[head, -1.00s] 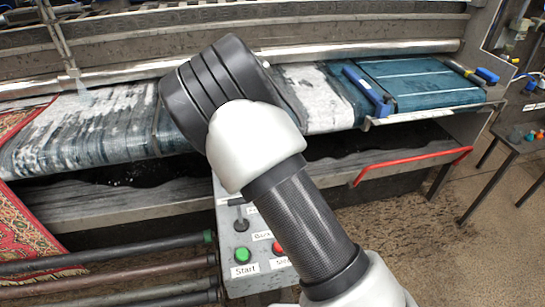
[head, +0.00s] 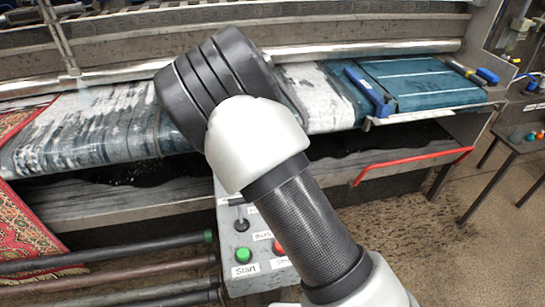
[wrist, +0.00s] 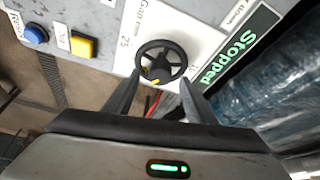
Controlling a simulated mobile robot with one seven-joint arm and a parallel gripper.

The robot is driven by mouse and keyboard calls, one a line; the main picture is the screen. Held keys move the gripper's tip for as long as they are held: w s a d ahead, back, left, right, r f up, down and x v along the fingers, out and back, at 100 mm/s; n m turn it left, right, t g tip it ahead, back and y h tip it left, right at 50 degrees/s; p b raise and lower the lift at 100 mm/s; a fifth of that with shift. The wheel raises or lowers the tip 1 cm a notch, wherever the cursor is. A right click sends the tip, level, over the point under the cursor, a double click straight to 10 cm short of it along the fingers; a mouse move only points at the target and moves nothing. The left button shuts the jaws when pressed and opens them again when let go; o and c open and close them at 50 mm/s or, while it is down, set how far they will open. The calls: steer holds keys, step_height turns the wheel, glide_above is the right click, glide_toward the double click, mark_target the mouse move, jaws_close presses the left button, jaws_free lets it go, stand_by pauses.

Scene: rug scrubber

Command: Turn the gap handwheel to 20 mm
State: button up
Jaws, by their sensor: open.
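The gap handwheel (wrist: 161,62) is a small black spoked wheel on a white panel in the wrist view, with a yellow mark on its lower rim. A "Gap" label and a number that looks like 25 are printed beside it, turned sideways. My gripper (wrist: 160,80) is open, with one finger on each side of the wheel's lower part. I cannot tell whether the fingers touch the rim. In the head view my arm covers the middle, and neither the wheel nor my gripper shows.
A green "Stopped" display (wrist: 238,45) is right of the wheel. A yellow button (wrist: 83,46) and a blue button (wrist: 36,33) sit to its left. In the head view, a control box has a green Start button (head: 243,255). A red rail (head: 415,164) runs at right.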

steer(key=p+v, duration=0.1)
steer(key=v, duration=1.4)
steer(key=shift+s+f, duration=0.1)
